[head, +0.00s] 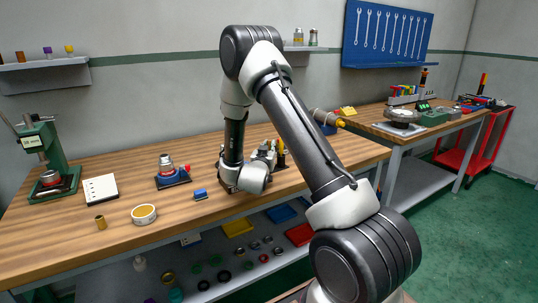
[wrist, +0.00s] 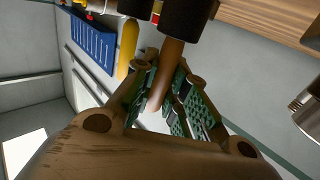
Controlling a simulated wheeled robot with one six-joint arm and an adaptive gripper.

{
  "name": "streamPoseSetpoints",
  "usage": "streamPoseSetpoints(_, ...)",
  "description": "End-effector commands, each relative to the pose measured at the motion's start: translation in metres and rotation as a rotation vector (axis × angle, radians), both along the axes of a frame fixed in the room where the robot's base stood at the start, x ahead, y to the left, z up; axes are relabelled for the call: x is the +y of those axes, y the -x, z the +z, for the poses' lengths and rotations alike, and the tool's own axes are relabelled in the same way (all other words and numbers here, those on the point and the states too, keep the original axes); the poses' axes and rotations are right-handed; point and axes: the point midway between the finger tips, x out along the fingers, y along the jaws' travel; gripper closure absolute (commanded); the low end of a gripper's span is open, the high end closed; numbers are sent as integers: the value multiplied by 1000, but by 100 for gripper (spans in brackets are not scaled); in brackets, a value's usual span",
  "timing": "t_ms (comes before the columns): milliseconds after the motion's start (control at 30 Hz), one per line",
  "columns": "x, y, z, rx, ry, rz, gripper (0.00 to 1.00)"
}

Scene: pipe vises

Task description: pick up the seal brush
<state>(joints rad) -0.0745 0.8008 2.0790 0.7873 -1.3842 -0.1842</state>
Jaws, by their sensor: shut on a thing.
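My gripper (wrist: 172,92) shows in the wrist view with its green ridged pads closed on the slim brown handle of the seal brush (wrist: 173,55). The handle runs up between the pads towards dark cylindrical shapes at the top of the view. I cannot tell whether these belong to the brush, and its bristles are not clear. In the head view my wrist is low over the middle of the wooden bench, and the brush cannot be made out with certainty among the small parts there.
On the wooden bench (head: 60,240) stand a green press (head: 50,160), a white notepad (head: 100,189), a red and blue vise (head: 172,175), a small blue block (head: 200,194), a round tin (head: 144,214) and a brass cylinder (head: 100,222).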

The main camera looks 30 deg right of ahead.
Motion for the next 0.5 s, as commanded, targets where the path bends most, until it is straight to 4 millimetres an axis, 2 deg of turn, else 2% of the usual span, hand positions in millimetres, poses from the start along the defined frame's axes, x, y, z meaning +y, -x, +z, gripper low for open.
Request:
streamPoseSetpoints(267,0,0,9,0,0,0,100)
streamPoseSetpoints(500,0,0,43,-4,0,-1,100)
